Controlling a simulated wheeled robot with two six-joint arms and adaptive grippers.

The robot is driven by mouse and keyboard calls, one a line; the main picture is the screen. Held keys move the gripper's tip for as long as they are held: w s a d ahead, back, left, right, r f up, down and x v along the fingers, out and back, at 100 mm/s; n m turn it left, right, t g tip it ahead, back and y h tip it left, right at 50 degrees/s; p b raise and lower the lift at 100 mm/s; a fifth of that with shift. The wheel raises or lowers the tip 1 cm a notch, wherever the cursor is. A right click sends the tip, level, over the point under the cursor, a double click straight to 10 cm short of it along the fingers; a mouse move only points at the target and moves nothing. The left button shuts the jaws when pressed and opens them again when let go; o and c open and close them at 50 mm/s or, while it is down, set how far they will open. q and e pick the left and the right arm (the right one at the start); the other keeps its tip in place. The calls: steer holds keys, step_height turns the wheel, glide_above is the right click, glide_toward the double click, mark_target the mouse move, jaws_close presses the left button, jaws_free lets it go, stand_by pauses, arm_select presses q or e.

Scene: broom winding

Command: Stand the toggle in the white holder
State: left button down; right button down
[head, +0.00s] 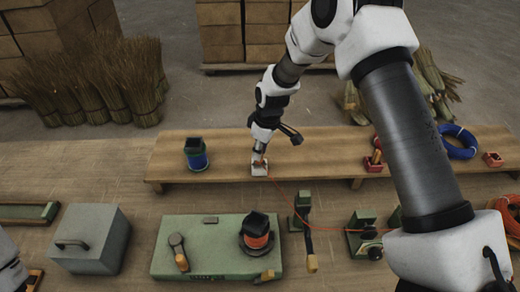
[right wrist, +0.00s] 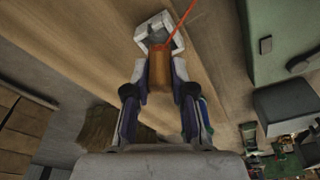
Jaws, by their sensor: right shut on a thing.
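The toggle is a short brown wooden cylinder (right wrist: 160,70) with a red cord at its far end. My right gripper (right wrist: 159,78) is shut on it, one finger on each side. In the head view my right gripper (head: 261,150) points down at the bench, just above the white holder (head: 259,170). The white holder is a small open block and also shows beyond the toggle in the right wrist view (right wrist: 143,32). The toggle's far end overlaps the holder's opening there; I cannot tell how deep it sits. My left gripper is not in view.
The long wooden bench (head: 220,175) is clear around the holder. A dark blue cup (head: 196,154) stands to the left, a red holder (head: 373,163) to the right. The red cord (head: 283,193) runs toward a green base (head: 362,232). A green board (head: 210,262) lies in front.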

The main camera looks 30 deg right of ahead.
steer(key=shift+r+p, duration=0.45)
steer(key=shift+r, duration=0.3)
stand_by(0.5)
steer(key=c, duration=1.3)
jaws_free()
steer(key=shift+o, duration=0.2)
step_height(320, 180, up, 11)
steer(key=s+d+p, duration=0.1)
steer(key=p, duration=0.8)
steer(key=shift+s, duration=0.3)
steer(key=shift+f, duration=0.15)
